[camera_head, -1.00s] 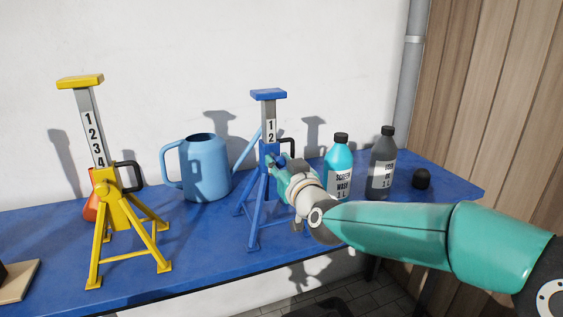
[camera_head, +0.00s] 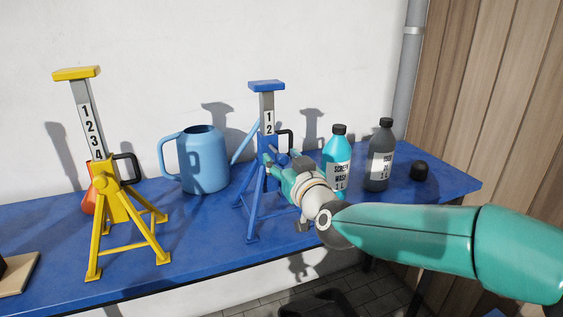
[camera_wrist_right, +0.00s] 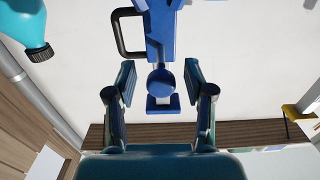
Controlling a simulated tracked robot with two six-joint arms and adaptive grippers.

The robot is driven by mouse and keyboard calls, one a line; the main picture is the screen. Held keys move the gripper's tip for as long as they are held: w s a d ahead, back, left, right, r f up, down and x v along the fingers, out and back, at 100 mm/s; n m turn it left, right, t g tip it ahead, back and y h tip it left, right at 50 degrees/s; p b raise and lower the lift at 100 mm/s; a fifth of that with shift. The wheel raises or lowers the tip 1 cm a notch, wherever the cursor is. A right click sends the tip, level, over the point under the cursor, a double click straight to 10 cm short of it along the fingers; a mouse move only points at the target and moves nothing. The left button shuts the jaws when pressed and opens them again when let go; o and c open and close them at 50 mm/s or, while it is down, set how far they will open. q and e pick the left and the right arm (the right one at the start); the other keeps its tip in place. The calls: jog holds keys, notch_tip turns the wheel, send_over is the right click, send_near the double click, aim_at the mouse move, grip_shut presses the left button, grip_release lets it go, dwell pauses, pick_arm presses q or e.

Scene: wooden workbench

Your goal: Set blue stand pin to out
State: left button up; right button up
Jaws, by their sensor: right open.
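The blue stand (camera_head: 267,130) stands upright on the blue bench top, its post showing the numbers 1 and 2. In the right wrist view, which is upside down, its round blue pin knob (camera_wrist_right: 161,82) shows between my finger pads. My right gripper (camera_wrist_right: 161,98) is open, a finger on each side of the knob, with clear gaps. In the head view my right gripper (camera_head: 272,172) is in front of the stand's body and hides part of it. How far out the pin sits cannot be told. My left gripper is not in view.
A yellow stand (camera_head: 115,208) is at left and a blue watering can (camera_head: 203,160) behind. The blue bench top (camera_head: 200,245) is clear in front.

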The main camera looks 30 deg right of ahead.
jog(key=shift+s, duration=0.1)
jog(key=s+a, duration=0.2)
jog(key=s, duration=0.9)
jog(key=shift+s, duration=0.35)
jog(key=shift+f, duration=0.1)
jog(key=w+a+f+g+y, duration=0.1)
jog(key=a+f+g, duration=0.2)
jog(key=f, duration=0.8)
jog(key=w+a+f+n+g+y, duration=0.1)
jog(key=a+f+g+y, duration=0.15)
jog(key=f, duration=0.85)
jog(key=w+a+f+g+y, duration=0.1)
jog(key=a+f+g, duration=0.25)
jog(key=f, duration=0.75)
jog(key=s+a+f+m+g+y, duration=0.1)
jog(key=s+a+f+g, duration=0.3)
jog(key=s+f, duration=0.65)
jog(key=s+a+f+g+y, duration=0.1)
jog(key=s+a+f+g, duration=0.35)
jog(key=s+f, duration=0.6)
notch_tip(320, 180, up, 12)
jog(key=w+p, duration=0.2)
jog(key=p, duration=1.1)
jog(key=shift+d+r, duration=0.15)
jog(key=shift+r, duration=0.05)
